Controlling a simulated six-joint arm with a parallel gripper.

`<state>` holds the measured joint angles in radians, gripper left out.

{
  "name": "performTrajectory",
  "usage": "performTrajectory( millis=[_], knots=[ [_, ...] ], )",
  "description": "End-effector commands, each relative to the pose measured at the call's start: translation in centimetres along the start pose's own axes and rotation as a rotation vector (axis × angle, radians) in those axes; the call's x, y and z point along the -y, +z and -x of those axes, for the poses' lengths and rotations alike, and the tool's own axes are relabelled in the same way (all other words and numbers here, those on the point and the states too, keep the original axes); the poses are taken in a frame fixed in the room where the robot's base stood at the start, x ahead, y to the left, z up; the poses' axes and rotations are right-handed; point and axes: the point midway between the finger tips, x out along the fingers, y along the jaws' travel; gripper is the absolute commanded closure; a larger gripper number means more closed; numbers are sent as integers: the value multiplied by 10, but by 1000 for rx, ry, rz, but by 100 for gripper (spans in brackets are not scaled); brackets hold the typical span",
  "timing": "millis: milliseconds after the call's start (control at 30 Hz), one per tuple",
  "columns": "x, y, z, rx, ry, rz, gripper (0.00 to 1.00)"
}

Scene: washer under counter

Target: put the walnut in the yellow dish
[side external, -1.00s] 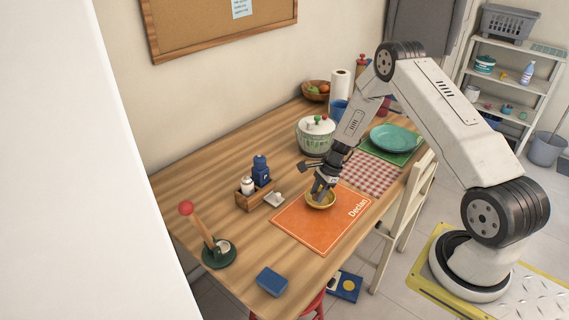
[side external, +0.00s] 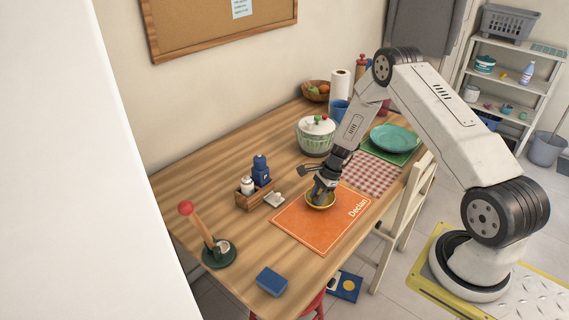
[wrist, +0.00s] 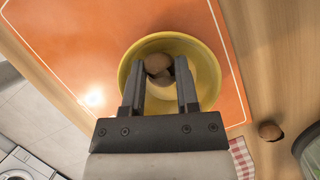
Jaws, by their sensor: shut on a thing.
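The yellow dish (wrist: 208,68) sits on the orange placemat and also shows in the side external view (side external: 333,202). My gripper (wrist: 160,66) points down into the dish, its fingertips inside the rim. It is shut on a brown walnut (wrist: 156,63), held between the fingertips over the dish's inside. Another brown rounded shape shows just below it between the fingers; I cannot tell if it is a second nut. In the side external view my gripper (side external: 321,192) hides most of the dish's inside.
The orange placemat (side external: 303,228) lies under the dish. A brown nut-like thing (wrist: 269,131) lies on the bare wood nearby. A salad spinner (side external: 316,136), a wooden caddy (side external: 252,197) and a blue box (side external: 272,281) stand around.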

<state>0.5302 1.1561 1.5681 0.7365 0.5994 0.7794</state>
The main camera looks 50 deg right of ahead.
Motion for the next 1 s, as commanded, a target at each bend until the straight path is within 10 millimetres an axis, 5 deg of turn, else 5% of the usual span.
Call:
performTrajectory(
  millis=[33, 67, 100, 667, 1000],
  knots=[
    [0, 0, 0, 0, 1, 0, 100],
    [0, 0, 0, 0, 1, 0, 52],
    [0, 0, 0, 0, 1, 0, 46],
    [0, 4, 8, 0, 1, 0, 46],
    [1, 5, 49, 0, -2, -1, 46]
  ],
)
